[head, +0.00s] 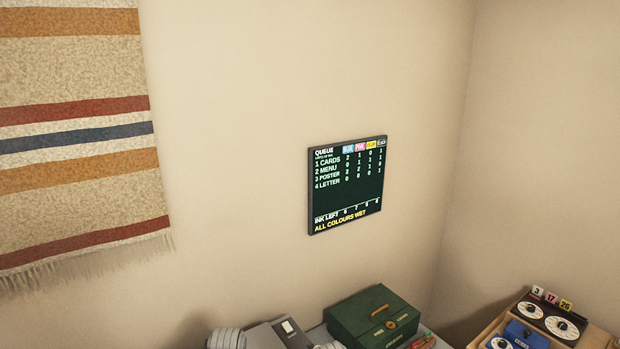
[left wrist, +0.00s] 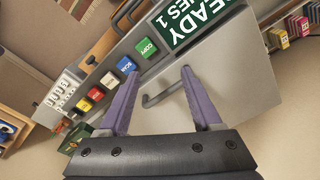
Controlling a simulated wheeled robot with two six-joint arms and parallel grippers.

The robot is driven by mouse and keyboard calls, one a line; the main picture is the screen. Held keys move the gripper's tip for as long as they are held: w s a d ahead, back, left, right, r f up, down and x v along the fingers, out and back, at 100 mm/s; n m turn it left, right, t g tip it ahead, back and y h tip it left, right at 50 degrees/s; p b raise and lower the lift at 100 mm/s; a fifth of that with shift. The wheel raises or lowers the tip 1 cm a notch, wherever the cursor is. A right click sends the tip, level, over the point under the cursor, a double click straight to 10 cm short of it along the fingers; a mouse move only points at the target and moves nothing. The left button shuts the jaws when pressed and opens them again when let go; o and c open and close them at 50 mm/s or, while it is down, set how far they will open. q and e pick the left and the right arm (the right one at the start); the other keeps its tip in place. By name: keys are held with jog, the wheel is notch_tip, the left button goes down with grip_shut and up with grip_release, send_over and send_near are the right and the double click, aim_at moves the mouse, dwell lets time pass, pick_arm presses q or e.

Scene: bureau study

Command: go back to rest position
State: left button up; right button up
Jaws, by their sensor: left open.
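My left gripper (left wrist: 157,78) shows in the left wrist view with its two purple fingers spread apart and nothing between them. Behind the fingers is a grey machine (left wrist: 215,85) with a dark bar handle (left wrist: 165,93). Its panel carries a green COPY button (left wrist: 147,47), a blue button (left wrist: 125,65) and several others. A green sign with white letters (left wrist: 195,22) is at the top. I cannot tell how far the fingers are from the machine. Neither gripper shows in the head view, and my right gripper is not seen.
In the head view a dark queue board (head: 347,186) hangs on the wall, right of a striped hanging (head: 75,130). Below are a green box (head: 373,317), a grey device (head: 277,335) and a wooden unit with dials (head: 545,318). Small coloured cartridges (left wrist: 280,38) show in the left wrist view.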

pick_arm(q)
jog(key=s+d+f+m+y+b, duration=0.1)
jog(key=s+d+f+m+b, duration=0.2)
jog(key=d, duration=0.7)
notch_tip(320, 180, down, 3)
jog(key=shift+s+m+g+b, duration=0.3)
jog(key=shift+s+g+b, duration=0.1)
jog(key=shift+s+b, duration=0.8)
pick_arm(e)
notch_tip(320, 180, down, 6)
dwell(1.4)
